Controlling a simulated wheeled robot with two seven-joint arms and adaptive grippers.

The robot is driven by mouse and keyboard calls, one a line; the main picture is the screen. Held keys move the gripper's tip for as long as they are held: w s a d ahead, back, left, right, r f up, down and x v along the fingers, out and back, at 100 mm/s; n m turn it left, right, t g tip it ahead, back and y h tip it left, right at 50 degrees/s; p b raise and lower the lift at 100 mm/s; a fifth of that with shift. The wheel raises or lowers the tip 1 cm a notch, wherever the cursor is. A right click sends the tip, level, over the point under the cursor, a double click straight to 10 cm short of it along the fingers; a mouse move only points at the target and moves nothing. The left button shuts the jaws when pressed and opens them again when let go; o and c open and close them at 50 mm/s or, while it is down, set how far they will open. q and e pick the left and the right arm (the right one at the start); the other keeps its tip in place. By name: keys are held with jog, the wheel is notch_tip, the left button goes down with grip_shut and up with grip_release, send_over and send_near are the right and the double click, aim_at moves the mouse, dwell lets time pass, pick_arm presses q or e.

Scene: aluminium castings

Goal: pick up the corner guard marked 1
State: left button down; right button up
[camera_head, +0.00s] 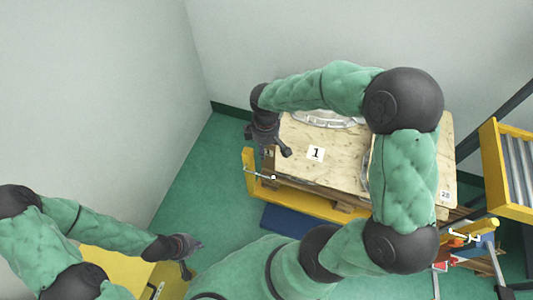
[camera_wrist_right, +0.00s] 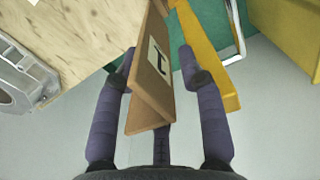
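The corner guard (camera_wrist_right: 152,75) is a brown folded strip with a white label marked 1, seen in the right wrist view. In the head view only a small brown part of it (camera_head: 268,158) shows at the near-left corner of the plywood board. My right gripper (camera_wrist_right: 158,58) is around the guard, its fingers spread on either side. A gap shows between the guard and the right-hand finger; contact on the other side cannot be told. In the head view my right gripper (camera_head: 268,143) is at that board corner. My left gripper (camera_head: 193,258) is open and empty at lower left.
The plywood board (camera_head: 335,175) carries a white plate marked 1 (camera_head: 316,153) and a grey metal casting (camera_head: 325,118). A yellow frame (camera_head: 310,204) runs along its near side. A yellow roller stand (camera_head: 494,165) is at right. My right arm hides part of the board.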

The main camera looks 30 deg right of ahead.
aim_at(269, 163)
notch_tip(269, 163, down, 4)
jog(key=shift+r+b, duration=0.25)
jog(key=shift+b, duration=0.15)
grip_shut()
jog(key=shift+r, duration=0.1)
